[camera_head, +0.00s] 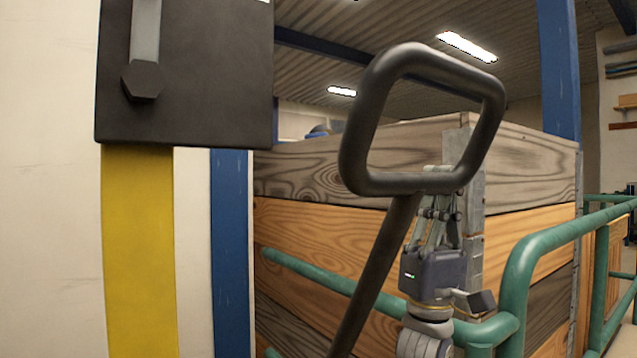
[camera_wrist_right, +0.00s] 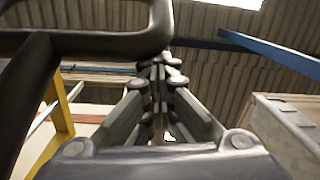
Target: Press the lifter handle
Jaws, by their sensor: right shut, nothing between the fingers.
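The lifter handle (camera_head: 375,110) is a dark loop on a slanting shaft, large in the middle of the head view. Its lower bar (camera_wrist_right: 85,45) also crosses the upper left of the right wrist view. My right gripper (camera_head: 442,200) points upward just behind the loop's lower right corner, and its fingertips are partly hidden by the lower bar. In the right wrist view its fingers (camera_wrist_right: 158,72) are together with nothing between them, close beside the bar. I cannot tell whether they touch it. My left gripper is out of view.
A stack of wooden crate boards (camera_head: 320,225) stands behind the handle. Green railings (camera_head: 517,285) run in front of it and to the right. A black box (camera_head: 215,75) with a lever hangs at upper left above a yellow post (camera_head: 138,250).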

